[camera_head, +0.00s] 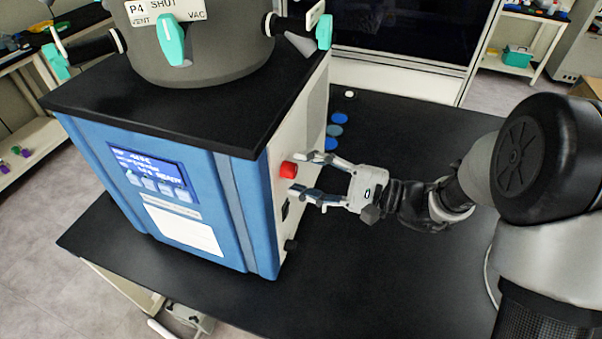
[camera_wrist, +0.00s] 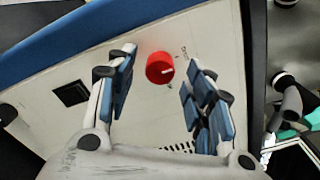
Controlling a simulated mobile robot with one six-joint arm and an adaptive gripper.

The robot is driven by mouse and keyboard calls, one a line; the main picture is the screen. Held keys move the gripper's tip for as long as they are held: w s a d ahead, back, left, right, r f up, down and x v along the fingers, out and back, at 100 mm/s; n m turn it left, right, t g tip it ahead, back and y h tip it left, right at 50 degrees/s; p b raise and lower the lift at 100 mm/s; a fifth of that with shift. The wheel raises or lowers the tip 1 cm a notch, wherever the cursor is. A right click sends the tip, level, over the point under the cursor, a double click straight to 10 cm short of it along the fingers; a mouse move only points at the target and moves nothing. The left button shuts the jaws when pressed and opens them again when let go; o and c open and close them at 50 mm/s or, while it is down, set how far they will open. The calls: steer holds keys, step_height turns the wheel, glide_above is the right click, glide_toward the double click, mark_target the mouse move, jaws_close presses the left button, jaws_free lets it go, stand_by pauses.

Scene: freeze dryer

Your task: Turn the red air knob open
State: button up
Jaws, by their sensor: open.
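The red air knob (camera_head: 288,170) sits on the pale right side panel of the blue freeze dryer (camera_head: 170,190). My gripper (camera_head: 300,174) is open in front of that panel, its fingers pointing at it on either side of the knob's height. In the wrist view the red knob (camera_wrist: 159,68), with a white pointer mark, shows between and slightly beyond the two spread fingers (camera_wrist: 158,85). Neither finger appears to touch the knob. Small lettering on the panel beside the knob is too small to read.
The freeze dryer stands on a black bench (camera_head: 390,270). A grey chamber (camera_head: 200,45) with teal-handled valves (camera_head: 172,40) stands on top. A black socket (camera_wrist: 71,93) is on the panel left of the knob. Blue round pieces (camera_head: 336,124) lie on the bench behind my gripper.

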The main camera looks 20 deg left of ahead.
steer(key=shift+s+a, duration=0.1)
steer(key=shift+a, duration=0.6)
steer(key=shift+c, duration=0.5)
steer(key=c, duration=1)
